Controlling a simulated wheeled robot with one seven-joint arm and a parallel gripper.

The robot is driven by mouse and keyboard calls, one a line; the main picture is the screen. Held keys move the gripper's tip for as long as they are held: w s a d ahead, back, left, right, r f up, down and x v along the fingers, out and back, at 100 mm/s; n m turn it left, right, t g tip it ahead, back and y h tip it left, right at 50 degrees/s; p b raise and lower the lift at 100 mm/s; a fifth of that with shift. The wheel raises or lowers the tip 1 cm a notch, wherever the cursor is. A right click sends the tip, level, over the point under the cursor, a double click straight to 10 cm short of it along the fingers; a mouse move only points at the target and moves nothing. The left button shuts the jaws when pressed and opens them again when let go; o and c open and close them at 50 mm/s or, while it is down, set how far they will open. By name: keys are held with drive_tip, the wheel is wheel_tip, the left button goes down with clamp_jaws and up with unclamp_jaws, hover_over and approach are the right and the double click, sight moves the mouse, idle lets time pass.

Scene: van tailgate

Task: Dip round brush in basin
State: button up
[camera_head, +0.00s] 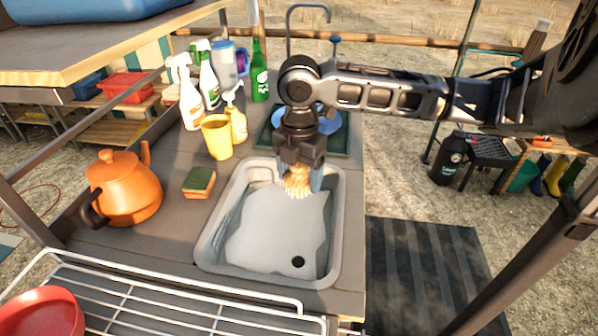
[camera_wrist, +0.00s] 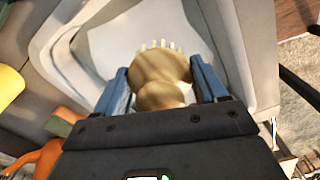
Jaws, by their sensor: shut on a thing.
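My gripper (camera_head: 299,172) points down over the far end of the grey basin (camera_head: 207,249). It is shut on the round brush (camera_head: 298,185), which has a tan wooden body and pale bristles at its lower end. In the wrist view the brush (camera_wrist: 160,80) sits between the two blue fingers of my gripper (camera_wrist: 163,90), bristles pointing away. The basin (camera_wrist: 60,55) holds pale grey water and has a dark drain hole near its front right. The bristles are at or just above the water; I cannot tell whether they touch it.
A sponge (camera_head: 199,183), orange kettle (camera_head: 125,188), yellow cup (camera_head: 217,137) and several bottles stand left of the basin. A faucet (camera_head: 308,8) rises behind. A wire rack (camera_head: 150,290) lies in front. A green mat with blue dishes lies behind my gripper.

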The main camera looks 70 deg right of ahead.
drive_tip(key=shift+f+b, duration=3.15)
drive_tip(key=shift+f, duration=1.45)
drive_tip(key=shift+r, duration=0.15)
wheel_tip(320, 180, up, 13)
drive_tip(key=p, duration=1)
drive_tip(key=shift+f, duration=0.2)
